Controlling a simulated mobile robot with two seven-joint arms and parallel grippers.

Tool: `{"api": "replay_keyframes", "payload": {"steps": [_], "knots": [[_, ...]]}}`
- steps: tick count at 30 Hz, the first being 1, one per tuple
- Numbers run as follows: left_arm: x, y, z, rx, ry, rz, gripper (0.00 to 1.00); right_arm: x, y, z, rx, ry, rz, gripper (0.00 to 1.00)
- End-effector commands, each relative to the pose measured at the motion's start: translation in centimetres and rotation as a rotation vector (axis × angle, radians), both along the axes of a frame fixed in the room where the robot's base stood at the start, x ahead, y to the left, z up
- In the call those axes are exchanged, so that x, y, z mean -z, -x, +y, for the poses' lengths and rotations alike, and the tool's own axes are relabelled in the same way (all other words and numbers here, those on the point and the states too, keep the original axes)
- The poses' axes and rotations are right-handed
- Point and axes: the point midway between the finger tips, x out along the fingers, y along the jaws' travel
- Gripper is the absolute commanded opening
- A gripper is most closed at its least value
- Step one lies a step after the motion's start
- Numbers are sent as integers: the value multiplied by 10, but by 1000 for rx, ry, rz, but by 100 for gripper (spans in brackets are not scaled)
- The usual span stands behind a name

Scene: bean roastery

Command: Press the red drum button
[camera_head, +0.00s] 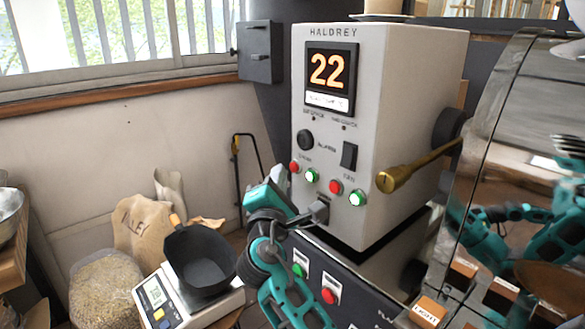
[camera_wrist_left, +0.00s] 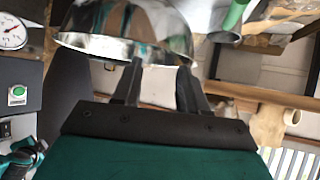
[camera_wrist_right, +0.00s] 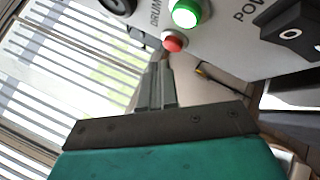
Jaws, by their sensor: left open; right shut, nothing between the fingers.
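The red drum button (camera_head: 294,167) is the leftmost of the small buttons on the front of the grey HALDREY cabinet, left of a lit green button (camera_head: 312,175). In the right wrist view, the red button (camera_wrist_right: 173,43) sits below a lit green one (camera_wrist_right: 186,13), beside the lettering DRUM. My right gripper (camera_head: 282,177) is shut and empty; its fingertips also show in the right wrist view (camera_wrist_right: 160,70), just short of or at the red button. Contact cannot be told. My left gripper (camera_wrist_left: 158,82) is open, with a shiny metal bowl (camera_wrist_left: 130,32) beyond its fingers.
A second red button (camera_head: 335,187) and lit green button (camera_head: 357,198) lie to the right. A brass-coloured handle (camera_head: 405,175) juts out at the cabinet's right. A lower panel carries another red button (camera_head: 329,295). A scale (camera_head: 165,305) with a black scoop (camera_head: 200,262) stands at lower left.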

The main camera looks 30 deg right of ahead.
Motion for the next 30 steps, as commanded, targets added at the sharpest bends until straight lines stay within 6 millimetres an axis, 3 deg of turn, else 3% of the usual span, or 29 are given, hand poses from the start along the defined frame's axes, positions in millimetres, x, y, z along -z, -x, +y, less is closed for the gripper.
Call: {"api": "replay_keyframes", "payload": {"steps": [30], "knots": [[-3, -1, 1, -1, -3, -3, 43, 0, -1, -9, 0, 1, 1, 0]]}}
